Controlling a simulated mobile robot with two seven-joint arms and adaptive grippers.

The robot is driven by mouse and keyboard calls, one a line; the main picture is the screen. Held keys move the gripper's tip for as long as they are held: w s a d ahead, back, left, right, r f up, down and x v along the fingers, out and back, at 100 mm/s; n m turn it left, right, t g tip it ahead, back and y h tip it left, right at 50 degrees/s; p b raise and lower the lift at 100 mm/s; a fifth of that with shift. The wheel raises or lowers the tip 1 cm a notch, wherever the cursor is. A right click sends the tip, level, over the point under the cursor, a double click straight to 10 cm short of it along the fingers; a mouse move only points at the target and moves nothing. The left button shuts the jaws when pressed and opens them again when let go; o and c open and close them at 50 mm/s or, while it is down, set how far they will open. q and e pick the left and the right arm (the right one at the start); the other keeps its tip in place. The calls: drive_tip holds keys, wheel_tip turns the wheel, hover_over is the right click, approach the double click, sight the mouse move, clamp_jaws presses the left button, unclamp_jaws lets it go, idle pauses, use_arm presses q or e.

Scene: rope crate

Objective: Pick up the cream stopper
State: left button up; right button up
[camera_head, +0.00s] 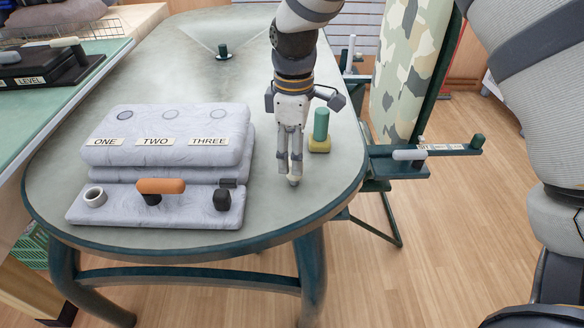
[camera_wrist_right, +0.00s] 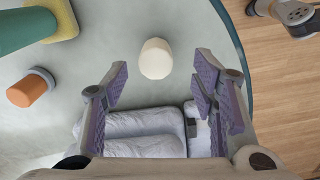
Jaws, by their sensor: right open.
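The cream stopper (camera_wrist_right: 156,58) is a short rounded cylinder on the grey-green tabletop. In the head view only a little of it (camera_head: 294,182) shows, just under my right gripper's fingertips. My right gripper (camera_head: 290,172) points down over it. In the right wrist view the fingers (camera_wrist_right: 160,80) are spread wide with nothing between them, and the stopper appears just past their tips, between their lines. I cannot tell how much height separates them. My left gripper is not in view.
A green cylinder on a yellow base (camera_head: 320,128) stands close to the right gripper. A marbled stepped block (camera_head: 160,205) with labels, an orange handle and a ring lies to the left. An orange piece on a grey base (camera_wrist_right: 27,92) shows in the wrist view. The table edge is near.

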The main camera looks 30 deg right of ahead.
sight(294, 181)
drive_tip(key=f, duration=0.6)
drive_tip(key=shift+w+d, duration=0.1)
drive_tip(key=shift+d, duration=0.1)
drive_tip(key=shift+r, duration=0.1)
drive_tip(key=c, duration=1.2)
drive_tip(key=shift+o, duration=0.2)
